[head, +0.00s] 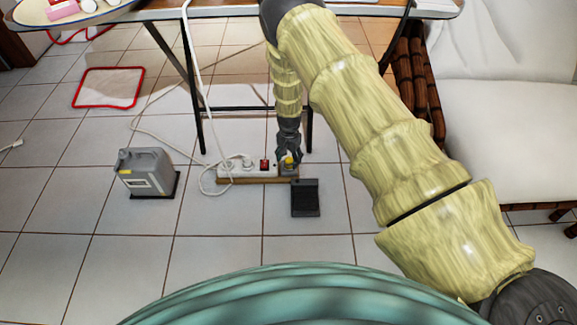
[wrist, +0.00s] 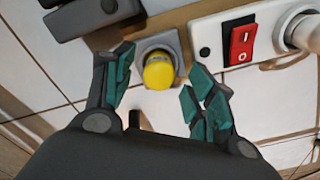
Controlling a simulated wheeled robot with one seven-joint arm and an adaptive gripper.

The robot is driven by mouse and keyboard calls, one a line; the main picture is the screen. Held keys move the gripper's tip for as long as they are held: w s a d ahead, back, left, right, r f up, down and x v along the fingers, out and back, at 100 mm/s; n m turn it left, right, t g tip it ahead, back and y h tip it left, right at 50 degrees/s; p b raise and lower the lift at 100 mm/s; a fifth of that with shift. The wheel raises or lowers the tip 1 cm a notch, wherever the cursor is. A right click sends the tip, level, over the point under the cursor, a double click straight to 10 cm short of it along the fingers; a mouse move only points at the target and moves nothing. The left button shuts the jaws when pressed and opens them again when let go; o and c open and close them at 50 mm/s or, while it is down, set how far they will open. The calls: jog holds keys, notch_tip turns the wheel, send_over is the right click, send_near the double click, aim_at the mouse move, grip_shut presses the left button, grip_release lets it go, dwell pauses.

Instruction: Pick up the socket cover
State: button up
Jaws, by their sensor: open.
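The socket cover appears to be the yellow round knob (wrist: 159,72) on a square grey plate in the wrist view. In the head view its yellow top (head: 289,161) shows at the right end of the white power strip (head: 240,172) on the floor. My gripper (wrist: 162,75) is open, with its teal-padded fingers to the left and right of the knob. I see gaps between the pads and the knob. In the head view my gripper (head: 289,157) points down over the strip's right end and partly hides it.
A red rocker switch (wrist: 242,44) and a white plug (wrist: 304,32) with its cable are right of the knob. A dark pedal-like block (head: 305,198) lies in front of the strip. A grey canister (head: 147,172) stands left. Table legs (head: 198,118) rise behind.

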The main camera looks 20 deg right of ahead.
notch_tip(320, 180, down, 2)
jog(key=shift+f+b, duration=0.1)
jog(key=shift+b, duration=0.2)
jog(key=shift+c, duration=0.3)
jog(key=c, duration=0.9)
jog(key=shift+c, duration=0.2)
jog(key=shift+r+p, duration=0.4)
jog(key=shift+r, duration=0.15)
notch_tip(320, 180, up, 3)
jog(key=shift+r+p, duration=0.1)
jog(key=shift+p, duration=1.05)
jog(key=s+a+p, duration=0.5)
jog(key=s+a, duration=0.5)
jog(key=s, duration=0.2)
jog(key=shift+a+r+p, duration=0.3)
jog(key=shift+a+r, duration=0.1)
jog(key=shift+r, duration=0.05)
